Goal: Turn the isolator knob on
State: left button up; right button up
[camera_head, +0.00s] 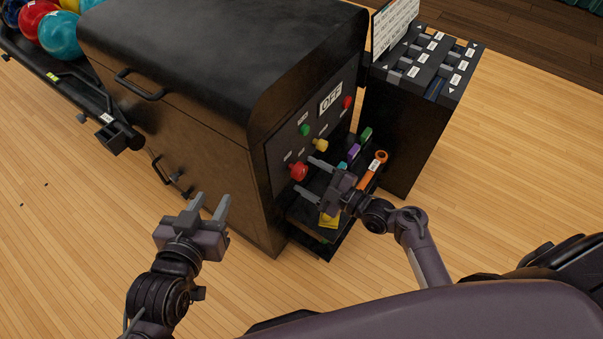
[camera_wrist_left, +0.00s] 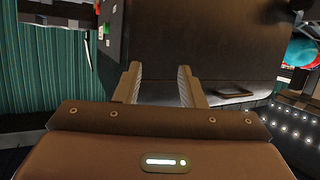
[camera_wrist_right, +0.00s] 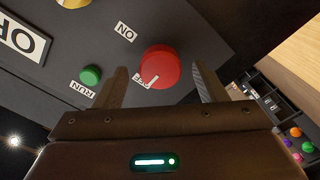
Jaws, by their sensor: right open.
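The isolator knob is the red knob (camera_head: 298,172) low on the machine's front panel. In the right wrist view the red knob (camera_wrist_right: 160,66) sits between an ON label (camera_wrist_right: 125,31) and a partly covered OFF label (camera_wrist_right: 143,82), its pale pointer line towards OFF. My right gripper (camera_head: 304,177) is open in front of the panel, its fingers on either side of the knob; I cannot tell whether they touch it. My left gripper (camera_head: 211,201) is open and empty, left of the machine's front corner.
A tray (camera_head: 327,252) with coloured items lies below. A dark cabinet (camera_head: 400,140) stands right; balls (camera_head: 60,35) sit on a rack left.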

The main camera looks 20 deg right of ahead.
pick_arm(q)
jog(key=shift+w+d+r+t+h, duration=0.15)
jog(key=shift+w+r+t, duration=0.15)
jog(key=shift+r, duration=0.35)
jog(key=shift+w+a+r+t+h, duration=0.15)
jog(key=shift+r+t, duration=0.2)
jog(key=shift+r, duration=0.3)
jog(key=shift+w+d+r+t+h, duration=0.1)
jog(key=shift+w+r+t, duration=0.2)
jog(key=shift+r, duration=0.35)
pick_arm(e)
jog(key=shift+x, duration=1.3)
